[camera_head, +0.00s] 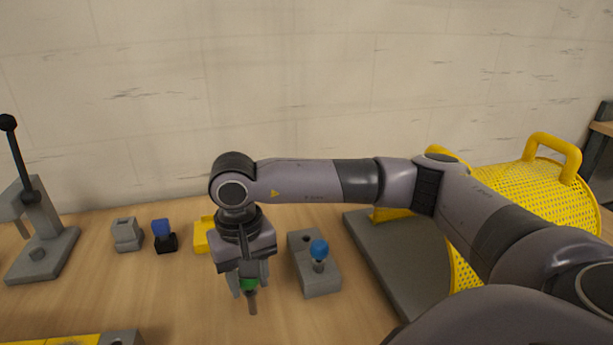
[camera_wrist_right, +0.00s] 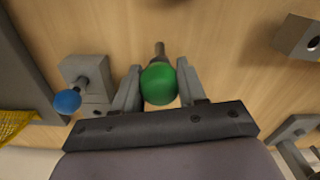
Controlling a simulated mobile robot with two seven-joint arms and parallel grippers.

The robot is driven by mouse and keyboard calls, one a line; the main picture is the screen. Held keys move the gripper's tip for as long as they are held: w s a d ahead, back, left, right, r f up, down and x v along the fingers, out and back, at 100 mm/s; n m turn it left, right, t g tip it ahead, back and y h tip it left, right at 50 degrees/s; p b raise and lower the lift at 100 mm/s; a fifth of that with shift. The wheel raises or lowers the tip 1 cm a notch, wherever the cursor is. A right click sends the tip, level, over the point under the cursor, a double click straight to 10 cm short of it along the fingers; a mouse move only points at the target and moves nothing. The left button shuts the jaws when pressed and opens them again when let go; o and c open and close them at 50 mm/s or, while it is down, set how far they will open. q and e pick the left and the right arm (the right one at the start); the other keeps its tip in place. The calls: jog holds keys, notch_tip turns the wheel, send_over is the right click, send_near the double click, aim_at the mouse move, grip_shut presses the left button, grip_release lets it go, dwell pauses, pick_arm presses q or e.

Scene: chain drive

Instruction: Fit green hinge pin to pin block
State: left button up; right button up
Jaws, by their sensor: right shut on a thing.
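My right gripper (camera_head: 250,285) is shut on the green hinge pin (camera_head: 251,292), gripping it by its round green head. The pin's dark shank points down, above the wooden table. In the right wrist view the green head (camera_wrist_right: 159,84) sits between the two grey fingers. A grey block (camera_head: 318,282), which looks like the pin block, is just right of the gripper, apart from the pin. It has a dark open hole at its far end and a blue-headed pin (camera_head: 319,250) standing in its nearer part. My left gripper is not in view.
A grey press (camera_head: 45,240) with a black lever stands at the far left. A small grey block (camera_head: 126,234), a blue-topped black piece (camera_head: 163,236) and a yellow part (camera_head: 201,236) stand behind. A yellow perforated guard (camera_head: 545,196) and grey plate (camera_head: 378,260) are at right.

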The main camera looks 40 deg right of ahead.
jog(key=w+d+r+m+p, duration=0.2)
jog(key=d+m, duration=0.5)
jog(key=m, duration=0.5)
jog(key=w+d+r+m+p, duration=0.2)
jog(key=d+m, duration=0.5)
jog(key=m, duration=0.5)
jog(key=w+d+r+m+p, duration=0.2)
jog(key=w+d+m, duration=0.2)
jog(key=d+m, duration=0.3)
jog(key=shift+d+r+m, duration=0.2)
jog(key=shift+r+m, duration=0.2)
jog(key=shift+m, duration=2)
jog(key=shift+w, duration=0.1)
notch_tip(320, 180, down, 6)
jog(key=b, duration=0.3)
jog(key=shift+r, duration=0.1)
jog(key=shift+p, duration=0.65)
